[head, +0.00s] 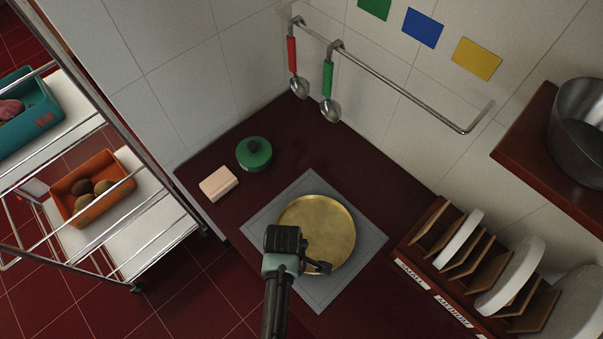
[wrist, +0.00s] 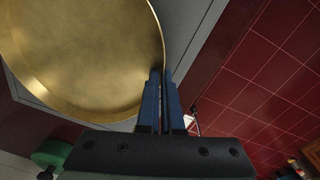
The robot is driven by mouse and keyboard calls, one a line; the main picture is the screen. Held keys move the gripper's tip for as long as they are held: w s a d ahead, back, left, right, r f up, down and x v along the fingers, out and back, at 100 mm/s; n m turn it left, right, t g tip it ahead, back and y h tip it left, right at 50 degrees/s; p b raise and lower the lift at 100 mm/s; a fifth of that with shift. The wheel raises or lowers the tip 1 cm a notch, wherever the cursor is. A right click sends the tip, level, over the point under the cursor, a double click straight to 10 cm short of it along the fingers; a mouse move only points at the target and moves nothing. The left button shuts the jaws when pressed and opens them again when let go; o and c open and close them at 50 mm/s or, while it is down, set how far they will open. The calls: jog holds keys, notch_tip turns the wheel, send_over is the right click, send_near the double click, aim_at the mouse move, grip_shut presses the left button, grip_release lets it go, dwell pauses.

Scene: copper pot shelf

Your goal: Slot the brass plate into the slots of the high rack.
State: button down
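The round brass plate (head: 318,225) lies flat over a grey square mat (head: 365,245) on the dark red counter. My gripper (head: 306,259) is at the plate's near edge. In the wrist view its blue fingers (wrist: 163,78) are close together at the rim of the brass plate (wrist: 80,55), and they look closed on that rim. The fingertips are partly hidden in the head view. A wooden slotted rack (head: 405,245) stands at the right, with upright dividers and several pale plates in it. Its front labels appear to read SMALL and MEDIUM.
A green lidded pot (head: 254,154) and a pale pink block (head: 218,183) sit left of the mat. A wall rail (head: 405,90) holds two ladles. A shelf (head: 522,135) with a metal pot (head: 582,125) juts out above the rack. A trolley (head: 150,235) stands left.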

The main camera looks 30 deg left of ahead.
jog(key=shift+r, duration=0.15)
notch_tip(320, 180, up, 10)
jog(key=shift+b, duration=0.35)
dwell(0.8)
